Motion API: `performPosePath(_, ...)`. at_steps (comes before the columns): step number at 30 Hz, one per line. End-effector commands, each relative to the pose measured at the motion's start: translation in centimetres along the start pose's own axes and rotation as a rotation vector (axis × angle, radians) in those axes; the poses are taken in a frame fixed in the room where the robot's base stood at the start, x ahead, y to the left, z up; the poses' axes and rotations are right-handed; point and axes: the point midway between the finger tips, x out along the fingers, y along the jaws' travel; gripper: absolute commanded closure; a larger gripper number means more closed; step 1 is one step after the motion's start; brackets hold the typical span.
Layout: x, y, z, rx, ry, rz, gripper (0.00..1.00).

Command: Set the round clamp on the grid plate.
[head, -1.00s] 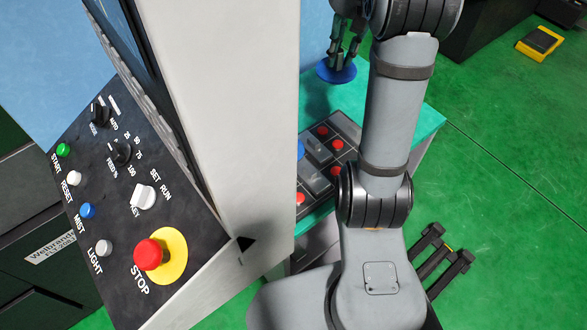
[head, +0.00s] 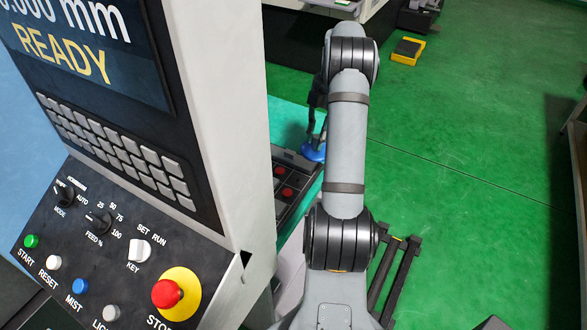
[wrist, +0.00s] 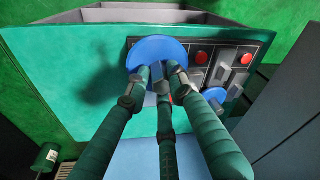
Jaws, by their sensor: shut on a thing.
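A round blue disc, which I take to be the round clamp (head: 314,153), hangs from my gripper (head: 318,134) in the head view. In the wrist view the blue disc (wrist: 150,50) sits at the tips of my gripper's (wrist: 160,78) three dark green fingers, which are shut on it. The disc overlaps the left end of a dark tray (wrist: 254,47) with red knobs and grey pieces. Its shadow falls on the teal tabletop beside it, so it seems raised. I cannot pick out the grid plate for certain. My arm hides part of the tray in the head view.
The teal table (head: 287,117) carries the dark tray; another blue piece (wrist: 213,96) lies in it. A machine control panel (head: 110,235) with a red stop button (head: 167,293) stands at the left, close to the table.

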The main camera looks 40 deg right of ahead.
Motion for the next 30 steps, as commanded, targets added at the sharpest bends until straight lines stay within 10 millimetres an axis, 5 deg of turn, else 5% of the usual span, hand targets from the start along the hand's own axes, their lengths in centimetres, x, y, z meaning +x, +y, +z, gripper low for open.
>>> performPosePath(6,3.2,-1.0,-3.9,0.0,0.001,-0.002,1.0)
performPosePath(11,4.4,-1.3,-5.2,0.002,0.001,0.001,1.0)
performPosePath(22,8.1,-1.3,-4.8,0.004,0.001,-0.001,1.0)
performPosePath(30,8.6,-1.2,-4.6,0.003,0.0,0.002,1.0)
